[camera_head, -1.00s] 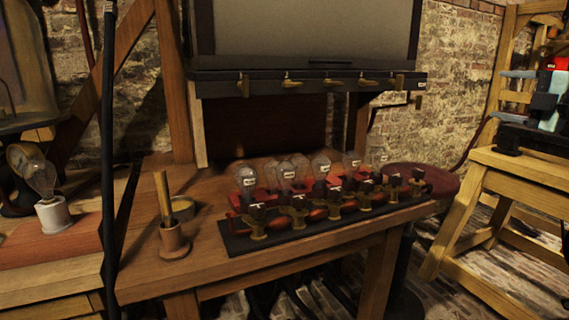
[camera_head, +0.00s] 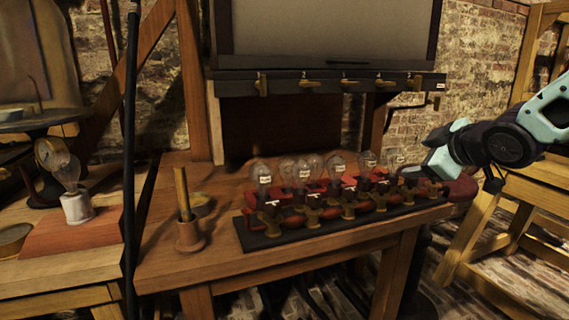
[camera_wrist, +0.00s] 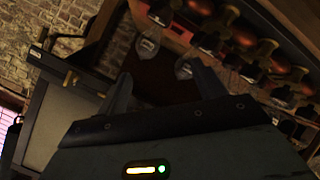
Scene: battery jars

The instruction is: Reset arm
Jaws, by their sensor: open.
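My gripper (camera_head: 408,172) shows at the right of the head view, at the end of my teal and black arm. It is over the right end of the black board (camera_head: 262,242) that carries a row of glass bulbs (camera_head: 305,170) and brass fittings. In the wrist view my gripper (camera_wrist: 163,84) has its two fingers spread apart with nothing between them. Bulbs (camera_wrist: 147,46) and dark-topped fittings (camera_wrist: 243,38) lie beyond the fingers there. My gripper hides part of the right end of the row, and I cannot tell whether it touches anything.
The wooden bench (camera_head: 160,278) holds a wooden cup with a stick (camera_head: 189,236) at left. A dark panel with numbered hooks (camera_head: 330,82) hangs behind. A bulb in a white holder (camera_head: 77,206) stands far left. A wooden frame (camera_head: 472,245) stands at right.

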